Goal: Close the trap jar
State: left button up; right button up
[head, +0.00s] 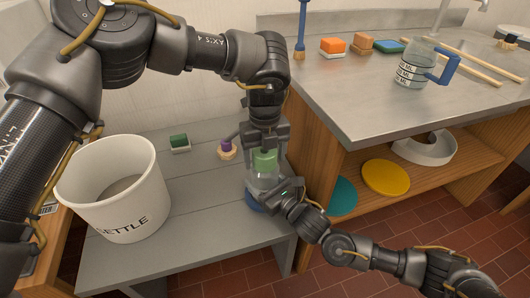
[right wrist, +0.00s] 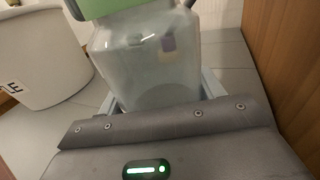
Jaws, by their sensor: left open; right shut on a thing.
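The trap jar (head: 259,184) is a clear, cloudy jar with a blue part at its bottom, standing over the grey bench. A green lid (head: 265,160) is at its top; whether it is seated cannot be told. My left gripper (head: 266,148) comes down from above, open, with its fingers on either side of the green lid. My right gripper (head: 279,191) is shut on the jar's body from the right. The right wrist view shows the jar (right wrist: 148,72) between the right fingers, with the green lid (right wrist: 112,8) cut off by the top edge.
A white bucket (head: 115,190) stands at the bench's left. A green-and-white block (head: 180,143) and a purple-knobbed piece (head: 227,149) lie behind the jar. The steel counter (head: 365,110) rises close on the right, holding a measuring jug (head: 416,66). The bench front is clear.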

pick_arm(q)
jog(key=shift+c, duration=0.4)
jog(key=c, duration=0.9)
jog(key=o, duration=1.2)
jog(key=shift+c, duration=0.2)
jog(key=shift+r, duration=0.1)
notch_tip(320, 180, up, 12)
pick_arm(e)
jog(key=o, duration=2)
jog(key=shift+c, duration=0.2)
